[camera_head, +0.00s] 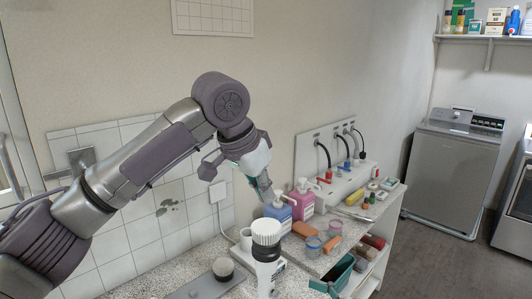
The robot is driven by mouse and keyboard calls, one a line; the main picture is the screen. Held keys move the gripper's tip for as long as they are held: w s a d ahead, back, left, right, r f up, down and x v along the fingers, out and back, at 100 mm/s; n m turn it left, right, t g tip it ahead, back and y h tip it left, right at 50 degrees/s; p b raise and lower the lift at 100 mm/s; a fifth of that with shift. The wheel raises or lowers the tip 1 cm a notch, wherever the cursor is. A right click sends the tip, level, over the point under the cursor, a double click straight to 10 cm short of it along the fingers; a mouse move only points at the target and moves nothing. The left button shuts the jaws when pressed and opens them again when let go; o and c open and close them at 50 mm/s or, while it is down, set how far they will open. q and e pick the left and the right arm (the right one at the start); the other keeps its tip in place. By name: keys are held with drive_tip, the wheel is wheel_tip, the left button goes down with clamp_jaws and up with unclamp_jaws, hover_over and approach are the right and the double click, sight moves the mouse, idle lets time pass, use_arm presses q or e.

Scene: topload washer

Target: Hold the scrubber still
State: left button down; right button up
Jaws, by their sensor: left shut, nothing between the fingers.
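What looks like the scrubber (266,252) stands upright at the bottom centre of the head view, with a round white bristled head on top and a white and dark body below. Its lower end runs to the bottom edge of the picture, so what supports it is hidden. My left gripper (267,194) is shut and empty. It points down above and behind the scrubber head, apart from it, close to the blue pump bottle (279,216). My right gripper is not in view.
A pink pump bottle (302,202) stands beside the blue one. A round brush (223,268) sits on a grey board (205,289) at the left. A washer (450,170) stands far right.

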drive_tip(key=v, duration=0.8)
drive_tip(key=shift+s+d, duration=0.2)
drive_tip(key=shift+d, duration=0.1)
